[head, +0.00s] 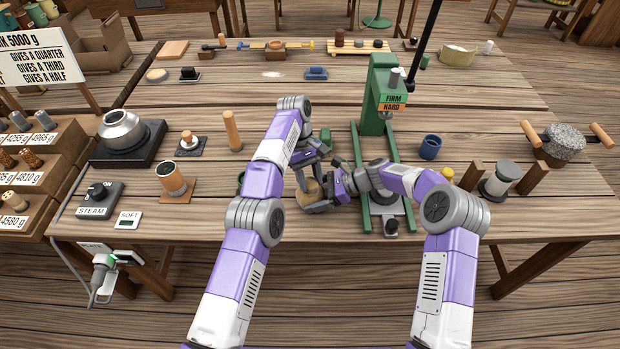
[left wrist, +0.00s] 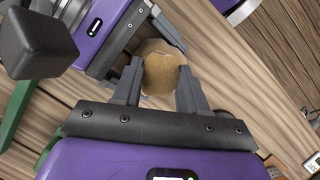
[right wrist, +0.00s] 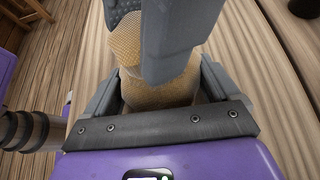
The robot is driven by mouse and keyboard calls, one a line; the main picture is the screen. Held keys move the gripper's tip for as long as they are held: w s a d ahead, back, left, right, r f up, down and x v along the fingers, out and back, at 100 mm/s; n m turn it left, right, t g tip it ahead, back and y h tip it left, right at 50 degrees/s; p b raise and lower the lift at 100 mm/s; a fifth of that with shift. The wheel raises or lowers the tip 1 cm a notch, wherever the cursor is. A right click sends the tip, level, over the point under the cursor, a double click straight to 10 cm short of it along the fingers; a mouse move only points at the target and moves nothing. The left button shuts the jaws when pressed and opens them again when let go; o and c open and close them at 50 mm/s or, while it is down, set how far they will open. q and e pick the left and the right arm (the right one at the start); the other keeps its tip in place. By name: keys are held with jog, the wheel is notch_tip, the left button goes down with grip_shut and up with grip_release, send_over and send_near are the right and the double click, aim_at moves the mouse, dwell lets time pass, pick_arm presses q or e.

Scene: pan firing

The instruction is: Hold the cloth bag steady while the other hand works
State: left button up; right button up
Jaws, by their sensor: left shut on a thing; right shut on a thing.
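The small tan cloth bag (head: 309,192) stands near the table's front edge, left of the green press, mostly covered by my grippers. My left gripper (head: 312,200) is shut on it. In the left wrist view the bag (left wrist: 162,72) shows as a rounded tan top between the two fingers. My right gripper (head: 334,188) comes from the right and is shut on the bag too. In the right wrist view the bag's woven side (right wrist: 160,92) is between its fingers, with a grey part of my left gripper in front. The bag's base is hidden.
The green press (head: 378,95) with its rails stands close on the right. A wooden peg (head: 232,130) and a copper-coloured cup (head: 172,178) stand to the left. A blue cup (head: 430,147) and a stone mill (head: 562,142) are to the right.

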pick_arm(q)
jog(key=o, duration=0.8)
jog(key=shift+n, duration=0.5)
